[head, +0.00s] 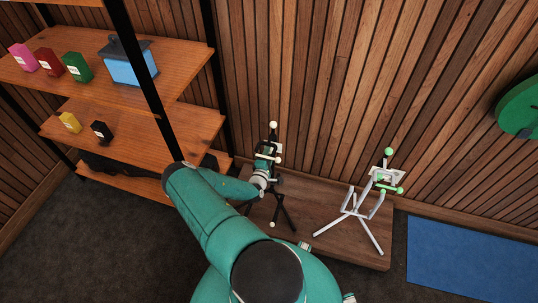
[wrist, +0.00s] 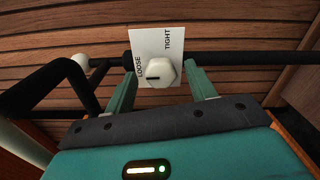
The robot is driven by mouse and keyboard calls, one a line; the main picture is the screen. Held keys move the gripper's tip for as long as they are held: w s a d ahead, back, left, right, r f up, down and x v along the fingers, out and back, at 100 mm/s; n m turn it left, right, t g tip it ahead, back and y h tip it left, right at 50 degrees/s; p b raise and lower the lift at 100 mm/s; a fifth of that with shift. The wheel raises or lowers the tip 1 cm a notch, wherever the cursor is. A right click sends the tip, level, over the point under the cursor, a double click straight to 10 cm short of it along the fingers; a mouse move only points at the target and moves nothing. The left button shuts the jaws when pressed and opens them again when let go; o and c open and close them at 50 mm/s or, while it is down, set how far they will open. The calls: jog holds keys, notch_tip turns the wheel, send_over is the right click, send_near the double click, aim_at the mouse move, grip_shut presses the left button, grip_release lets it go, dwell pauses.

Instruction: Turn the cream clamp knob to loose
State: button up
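The cream clamp knob (wrist: 158,71) sits on a white plate (wrist: 146,42) marked LOOSE on the left and TIGHT at the upper right. A short dark mark on the knob's lower left lies near the LOOSE side. My gripper (wrist: 160,84) is open, with one finger on each side of the knob. Gaps show between the fingers and the knob, and I cannot tell whether either touches it. In the head view my gripper (head: 264,172) is at the black stand with cream ends (head: 284,212), and my arm hides part of the stand. The knob cannot be made out there.
A white stand with green ends (head: 356,205) stands to the right on the low wooden platform (head: 320,230). Shelves (head: 185,125) with small boxes and a blue case (head: 130,68) are at left. A slatted wall is close behind. A blue mat (head: 470,255) lies at right.

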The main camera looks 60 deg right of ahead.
jog(key=s+a, duration=0.2)
jog(key=a, duration=1.1)
jog(key=shift+a, duration=0.3)
